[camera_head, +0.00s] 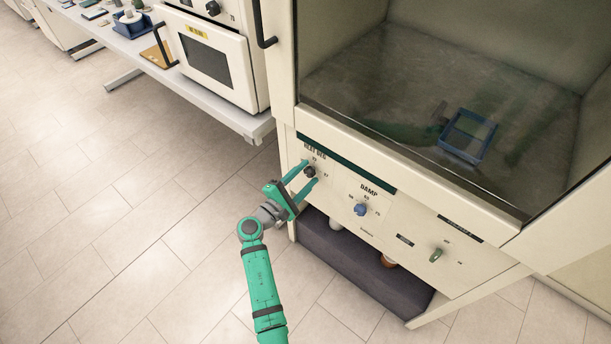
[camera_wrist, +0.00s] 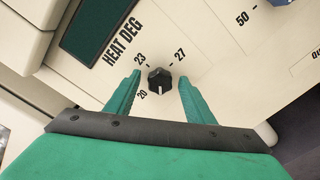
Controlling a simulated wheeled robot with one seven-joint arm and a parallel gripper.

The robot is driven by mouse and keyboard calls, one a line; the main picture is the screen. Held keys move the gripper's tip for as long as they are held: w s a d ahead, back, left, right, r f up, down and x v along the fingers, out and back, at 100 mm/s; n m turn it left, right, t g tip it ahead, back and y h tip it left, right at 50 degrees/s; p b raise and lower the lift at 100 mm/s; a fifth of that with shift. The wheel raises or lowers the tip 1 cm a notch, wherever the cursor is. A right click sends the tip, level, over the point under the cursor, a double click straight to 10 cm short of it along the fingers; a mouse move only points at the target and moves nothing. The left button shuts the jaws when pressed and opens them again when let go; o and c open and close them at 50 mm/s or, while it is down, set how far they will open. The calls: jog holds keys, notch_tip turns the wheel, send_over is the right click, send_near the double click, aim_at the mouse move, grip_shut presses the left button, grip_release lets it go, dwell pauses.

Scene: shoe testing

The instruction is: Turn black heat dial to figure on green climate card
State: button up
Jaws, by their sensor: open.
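The black heat dial (camera_head: 310,172) sits on the cream front panel under "HEAT DEG", and shows close up in the wrist view (camera_wrist: 159,80). The figures 20, 23 and 27 stand around it. A white mark shows on its lower side, nearest the 20 but not clearly on any figure. My green gripper (camera_head: 306,177) is open at the panel, with its fingertips (camera_wrist: 160,76) either side of the dial and visible gaps to it. I cannot make out a green climate card with a readable figure.
A blue "DAMP" dial (camera_head: 361,210) and a green-grey switch (camera_head: 436,255) are to the right. A dark green strip (camera_head: 346,161) runs above the dials. A blue tray (camera_head: 486,150) lies inside the glass-fronted chamber. A white oven (camera_head: 210,60) stands on the bench at left.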

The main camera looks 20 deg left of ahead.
jog(key=c, duration=1.1)
jog(key=shift+o, duration=0.2)
jog(key=shift+m, duration=0.3)
jog(key=m, duration=0.4)
jog(key=shift+m, duration=2)
jog(key=o, duration=1.1)
jog(key=shift+c, duration=0.2)
